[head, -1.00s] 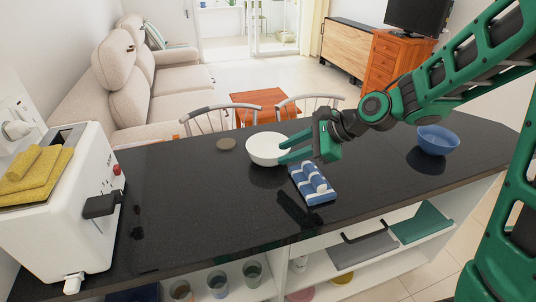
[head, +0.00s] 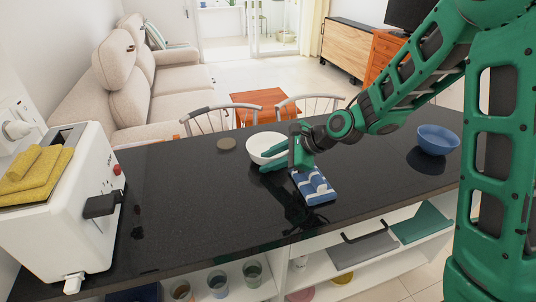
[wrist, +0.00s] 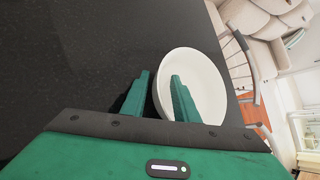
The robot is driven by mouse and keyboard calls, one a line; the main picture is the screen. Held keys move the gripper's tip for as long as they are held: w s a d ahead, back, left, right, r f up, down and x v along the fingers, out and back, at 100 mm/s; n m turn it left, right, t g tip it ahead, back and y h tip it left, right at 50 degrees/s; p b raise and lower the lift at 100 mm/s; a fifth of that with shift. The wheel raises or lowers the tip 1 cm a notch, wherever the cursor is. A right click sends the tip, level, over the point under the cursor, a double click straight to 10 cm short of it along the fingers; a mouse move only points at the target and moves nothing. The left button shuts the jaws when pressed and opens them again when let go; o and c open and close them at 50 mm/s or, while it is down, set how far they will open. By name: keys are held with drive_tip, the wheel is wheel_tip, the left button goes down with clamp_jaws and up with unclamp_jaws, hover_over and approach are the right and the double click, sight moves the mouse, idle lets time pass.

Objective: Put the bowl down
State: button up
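The white bowl (head: 262,143) sits upright on the black countertop (head: 200,200), near its far edge. It also shows in the wrist view (wrist: 205,80). My gripper (head: 265,162) is low at the near right side of the bowl. In the wrist view, my two green fingers (wrist: 160,82) straddle the bowl's rim, one outside the wall and one inside. A gap shows between the fingers, so the gripper looks open. Contact between fingers and wall cannot be told.
A blue-and-white folded cloth (head: 314,186) lies just below my gripper. A blue bowl (head: 438,138) stands at the right, a toaster (head: 70,200) at the left. The countertop's middle left is clear.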

drive_tip(key=shift+c, duration=0.7)
clamp_jaws()
drive_tip(key=shift+r, duration=0.55)
drive_tip(key=r, duration=0.2)
drive_tip(key=s+r, duration=0.1)
drive_tip(key=r, duration=0.1)
drive_tip(key=shift+a, duration=0.4)
drive_tip(key=s+a+r, duration=0.6)
drive_tip(key=s, duration=0.2)
drive_tip(key=shift+a, duration=0.4)
